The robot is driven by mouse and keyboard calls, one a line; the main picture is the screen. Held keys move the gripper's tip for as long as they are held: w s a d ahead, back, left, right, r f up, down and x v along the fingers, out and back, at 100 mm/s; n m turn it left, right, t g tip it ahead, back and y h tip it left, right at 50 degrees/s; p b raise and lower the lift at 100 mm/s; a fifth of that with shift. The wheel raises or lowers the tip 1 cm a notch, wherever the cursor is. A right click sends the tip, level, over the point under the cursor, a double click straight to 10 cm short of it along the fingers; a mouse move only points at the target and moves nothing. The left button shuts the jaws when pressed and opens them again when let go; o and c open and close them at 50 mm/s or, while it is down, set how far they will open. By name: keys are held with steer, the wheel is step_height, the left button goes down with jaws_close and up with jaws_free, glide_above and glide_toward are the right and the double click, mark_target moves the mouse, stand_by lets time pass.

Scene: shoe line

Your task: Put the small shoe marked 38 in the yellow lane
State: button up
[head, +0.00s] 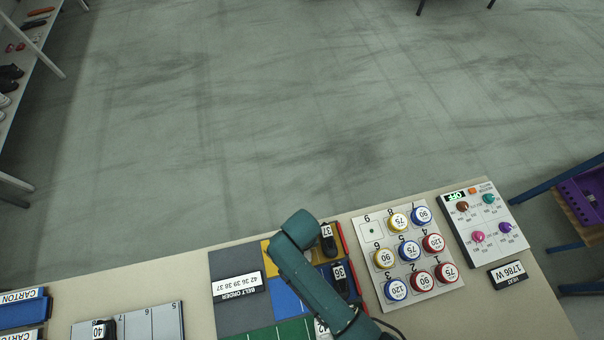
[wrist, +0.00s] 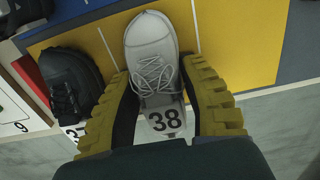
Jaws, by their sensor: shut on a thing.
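The small pale grey shoe marked 38 (wrist: 149,38) is between the two yellow-padded fingers of my gripper (wrist: 155,75) in the wrist view. My gripper is shut on it, and its 38 tag faces me. The shoe is over the yellow lane (wrist: 240,45); I cannot tell whether its sole touches the lane. The yellow lane also shows in the head view (head: 269,262), partly covered by my arm. There my gripper and the 38 shoe are hidden behind my arm.
A black shoe marked 37 (wrist: 68,78) stands left of the held shoe, near the lane's end. In the head view, a shoe marked 36 (head: 339,279) stands in the blue lane (head: 285,299). A board of numbered round pieces (head: 407,295) lies to the right.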

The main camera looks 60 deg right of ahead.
steer(key=o, duration=1.1)
steer(key=shift+f, duration=0.1)
step_height(320, 180, up, 12)
steer(key=shift+r+p, duration=0.2)
steer(key=shift+p, duration=0.75)
